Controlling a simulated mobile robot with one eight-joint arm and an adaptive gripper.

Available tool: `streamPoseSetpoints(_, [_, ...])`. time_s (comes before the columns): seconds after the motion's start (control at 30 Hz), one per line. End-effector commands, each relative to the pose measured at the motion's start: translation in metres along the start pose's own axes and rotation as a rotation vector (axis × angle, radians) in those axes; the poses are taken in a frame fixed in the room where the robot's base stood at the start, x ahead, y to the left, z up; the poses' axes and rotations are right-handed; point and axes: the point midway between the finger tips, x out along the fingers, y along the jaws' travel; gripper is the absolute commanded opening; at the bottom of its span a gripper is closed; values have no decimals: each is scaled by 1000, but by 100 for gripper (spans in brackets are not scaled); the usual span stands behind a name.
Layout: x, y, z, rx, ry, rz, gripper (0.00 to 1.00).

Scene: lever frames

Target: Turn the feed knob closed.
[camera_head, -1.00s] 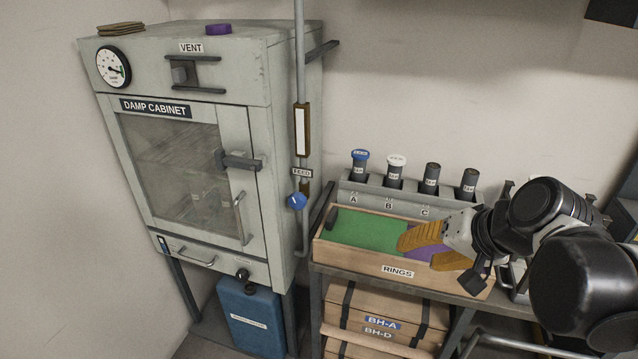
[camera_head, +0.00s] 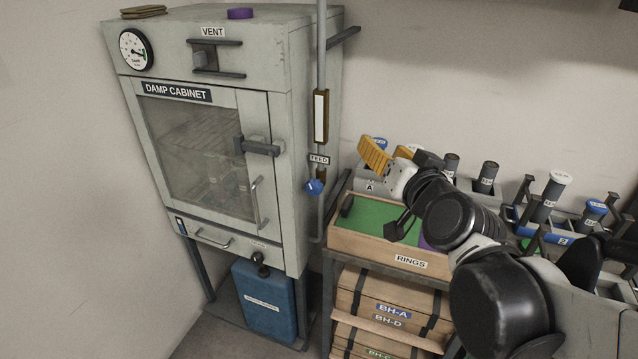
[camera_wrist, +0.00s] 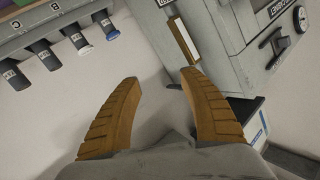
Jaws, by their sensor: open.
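The feed knob is a blue knob (camera_head: 314,187) on a pipe at the right side of the damp cabinet (camera_head: 262,100), just below the FEED label (camera_head: 319,160). My gripper (camera_head: 388,150) has orange-yellow fingers and is to the right of the knob and higher in the head view, apart from it. In the wrist view my gripper (camera_wrist: 165,90) is open with nothing between the fingers. The wrist view shows the cabinet (camera_wrist: 240,60) upside down; I cannot make out the blue knob there.
A wooden RINGS tray (camera_head: 375,250) with a green lining sits on the bench below my arm. A rack with capped tubes (camera_head: 487,175) stands behind it. A blue container (camera_head: 264,300) stands under the cabinet.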

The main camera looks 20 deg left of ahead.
Motion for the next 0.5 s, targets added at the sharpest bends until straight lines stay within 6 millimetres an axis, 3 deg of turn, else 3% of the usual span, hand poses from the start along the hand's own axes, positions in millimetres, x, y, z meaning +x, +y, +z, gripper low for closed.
streamPoseSetpoints(0.13, [50,-48,-13,99,181,-61,50])
streamPoseSetpoints(0.27, [86,-79,-1,232,337,-50,50])
streamPoseSetpoints(0.37, [105,-91,31,340,422,6,50])
streamPoseSetpoints(0.5, [118,-94,104,471,476,136,50])
